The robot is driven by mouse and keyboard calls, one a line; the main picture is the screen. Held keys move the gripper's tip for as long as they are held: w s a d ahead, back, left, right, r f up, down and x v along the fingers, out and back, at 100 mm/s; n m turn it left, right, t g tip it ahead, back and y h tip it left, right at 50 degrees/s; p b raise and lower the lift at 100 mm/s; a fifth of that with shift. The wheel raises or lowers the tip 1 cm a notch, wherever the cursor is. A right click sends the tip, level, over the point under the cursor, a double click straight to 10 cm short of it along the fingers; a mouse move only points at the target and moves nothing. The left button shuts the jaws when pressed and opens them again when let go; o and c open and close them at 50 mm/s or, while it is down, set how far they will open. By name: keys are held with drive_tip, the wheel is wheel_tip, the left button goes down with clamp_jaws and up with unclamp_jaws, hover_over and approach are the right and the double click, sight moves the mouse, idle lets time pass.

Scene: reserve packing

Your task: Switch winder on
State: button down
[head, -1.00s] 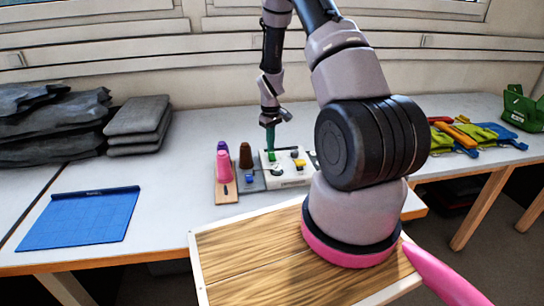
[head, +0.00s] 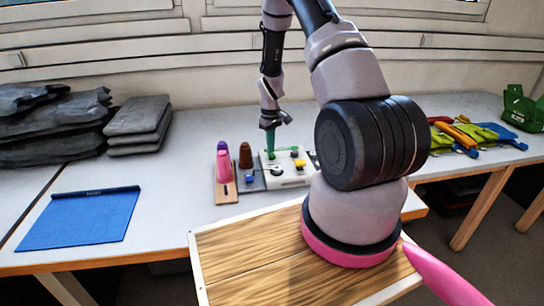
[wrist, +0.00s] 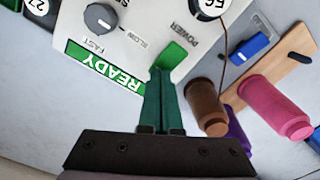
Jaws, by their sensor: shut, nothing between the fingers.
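The winder (head: 292,180) is a white box on the table in the head view. In the wrist view its white top (wrist: 140,22) carries a green tab (wrist: 173,54) beside the word POWER, a grey SLOW–FAST knob (wrist: 101,17) and a green READY panel (wrist: 105,68). My gripper (wrist: 158,78) has green fingers, shut and empty. Its tips overlap the near end of the green tab in the wrist view; I cannot tell whether they touch it. In the head view my gripper (head: 270,151) points down over the back left of the winder.
A pink spool (wrist: 275,105) and a brown spool (wrist: 206,106) stand left of the winder in the head view. A blue mat (head: 80,217) lies at left, grey folded stacks (head: 138,118) behind it. Coloured clamps or tools (head: 470,135) lie at right.

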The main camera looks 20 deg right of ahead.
wheel_tip(320, 180, up, 7)
idle(0.7)
drive_tip(key=shift+f, duration=0.1)
